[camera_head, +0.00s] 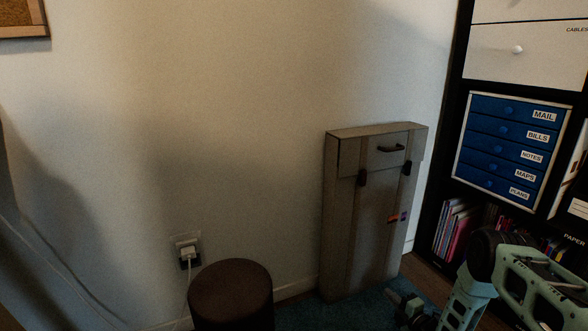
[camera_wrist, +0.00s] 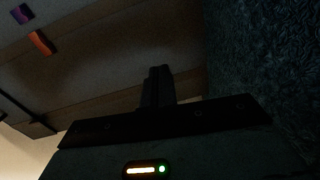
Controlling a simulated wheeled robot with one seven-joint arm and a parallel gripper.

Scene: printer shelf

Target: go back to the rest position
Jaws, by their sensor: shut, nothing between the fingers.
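My gripper (camera_wrist: 158,72) shows in the wrist view as a dark bar with its two fingers together and nothing between them. In the head view my gripper (camera_head: 396,298) is low at the bottom right, in front of the foot of a tall grey case and above the blue rug. My pale green arm comes in from the bottom right corner. The tall grey case (camera_head: 362,225) stands upright against the wall, with a handle, two dark latches and a small orange and purple mark. The wrist view shows its side close by, tilted in the picture.
A black shelf (camera_head: 437,165) at the right holds a blue drawer unit (camera_head: 478,140) with labels, a white drawer (camera_head: 535,62) and books (camera_head: 455,228). A dark round stool (camera_head: 231,290) stands before a wall socket with a plug (camera_head: 187,252).

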